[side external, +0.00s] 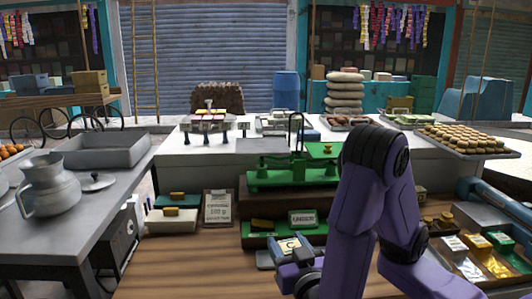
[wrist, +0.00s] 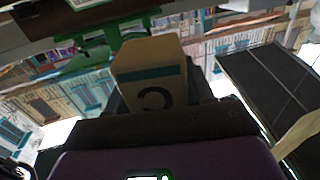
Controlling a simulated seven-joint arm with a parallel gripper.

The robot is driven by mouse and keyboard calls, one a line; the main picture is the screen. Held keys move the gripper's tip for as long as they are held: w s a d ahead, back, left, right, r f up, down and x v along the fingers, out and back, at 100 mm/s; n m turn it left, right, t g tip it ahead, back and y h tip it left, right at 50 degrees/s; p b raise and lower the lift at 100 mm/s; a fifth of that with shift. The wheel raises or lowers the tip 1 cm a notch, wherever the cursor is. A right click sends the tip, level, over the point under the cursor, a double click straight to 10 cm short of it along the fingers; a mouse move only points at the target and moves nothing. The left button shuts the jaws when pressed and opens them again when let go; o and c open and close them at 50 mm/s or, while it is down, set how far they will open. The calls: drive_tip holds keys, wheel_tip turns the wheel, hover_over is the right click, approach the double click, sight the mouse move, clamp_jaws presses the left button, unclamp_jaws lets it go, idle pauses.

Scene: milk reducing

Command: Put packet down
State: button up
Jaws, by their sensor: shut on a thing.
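The packet (wrist: 150,62) fills the middle of the wrist view. It is tan with a dark teal band and a dark letter like a C. It also shows small in the side view (side external: 289,245), low in the centre. My gripper (side external: 284,254) is shut on it, in front of the green bench scale and just above or at the wooden counter; I cannot tell whether the packet touches the wood. In the wrist view my gripper (wrist: 155,108) covers the packet's lower end.
The green balance scale (side external: 292,178) stands behind my gripper. A price card (side external: 217,208) and small packets in trays (side external: 171,220) are to its left. A compartment tray of wrapped packets (side external: 480,255) is at right. The wooden counter (side external: 190,262) is bare at front left.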

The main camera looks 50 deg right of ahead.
drive_tip(key=w+r+n+t+y, duration=0.3)
drive_tip(key=w+r+n+y, duration=0.45)
drive_tip(key=w+r, duration=0.75)
drive_tip(key=d+r+m+y, duration=0.1)
drive_tip(key=d+r, duration=0.5)
drive_tip(key=d, duration=0.3)
drive_tip(key=d+r+y, duration=0.1)
drive_tip(key=d+r, duration=0.6)
drive_tip(key=d, duration=0.3)
drive_tip(key=w+d+f, duration=0.1)
drive_tip(key=w+f, duration=0.2)
drive_tip(key=w, duration=0.1)
drive_tip(key=w+d+f, duration=0.1)
drive_tip(key=w+f, duration=0.2)
drive_tip(key=w, duration=0.1)
drive_tip(key=w+d+f, duration=0.1)
drive_tip(key=w+f, duration=0.3)
drive_tip(key=w, duration=0.1)
drive_tip(key=shift+f, duration=0.1)
drive_tip(key=shift+w+f, duration=0.15)
drive_tip(key=shift+f, duration=1.45)
drive_tip(key=shift+f, duration=0.15)
